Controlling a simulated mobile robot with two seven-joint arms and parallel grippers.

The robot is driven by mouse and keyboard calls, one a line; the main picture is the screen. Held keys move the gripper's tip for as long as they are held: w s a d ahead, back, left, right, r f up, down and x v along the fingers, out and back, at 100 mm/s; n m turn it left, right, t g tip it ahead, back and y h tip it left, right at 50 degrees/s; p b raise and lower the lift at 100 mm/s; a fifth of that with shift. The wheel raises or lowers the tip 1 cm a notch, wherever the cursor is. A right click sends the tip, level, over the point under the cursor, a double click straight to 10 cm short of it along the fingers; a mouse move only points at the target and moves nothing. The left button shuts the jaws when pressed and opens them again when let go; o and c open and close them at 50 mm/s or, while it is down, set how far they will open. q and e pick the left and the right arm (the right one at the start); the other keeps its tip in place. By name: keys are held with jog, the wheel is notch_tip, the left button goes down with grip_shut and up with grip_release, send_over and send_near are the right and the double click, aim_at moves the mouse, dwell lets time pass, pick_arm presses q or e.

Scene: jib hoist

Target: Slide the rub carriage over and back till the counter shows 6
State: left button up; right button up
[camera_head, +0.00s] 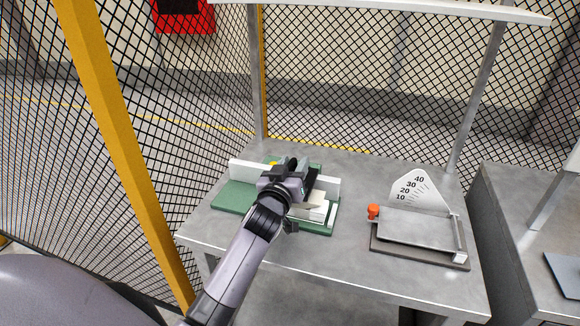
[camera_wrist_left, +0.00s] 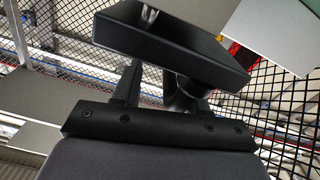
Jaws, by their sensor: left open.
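A green base (camera_head: 232,196) with a white upright rail (camera_head: 246,173) stands on the left of the grey table. My left gripper (camera_head: 296,176) is over the middle of this base and hides much of it. The gripper is open. A white block (camera_head: 318,207) shows on the base just right of my gripper. In the left wrist view, a dark box-like part (camera_wrist_left: 170,45) lies across the ends of my fingers; I cannot tell whether they touch it. Which part is the rub carriage is unclear, and I can read no counter number. My right gripper is not in view.
To the right on the table (camera_head: 300,258) is a tilting-plate device (camera_head: 420,232) with an orange knob (camera_head: 374,211) and a white scale (camera_head: 418,189) marked 10 to 40. A yellow post (camera_head: 115,130) and mesh fence stand at left. The table front is clear.

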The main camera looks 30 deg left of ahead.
pick_arm(q)
jog(key=shift+s+a+f, duration=0.1)
jog(key=shift+a+f, duration=0.05)
jog(key=shift+s, duration=0.1)
jog(key=shift+s+f, duration=0.1)
jog(key=shift+s, duration=0.25)
jog(key=v, duration=0.6)
jog(key=shift+d, duration=0.25)
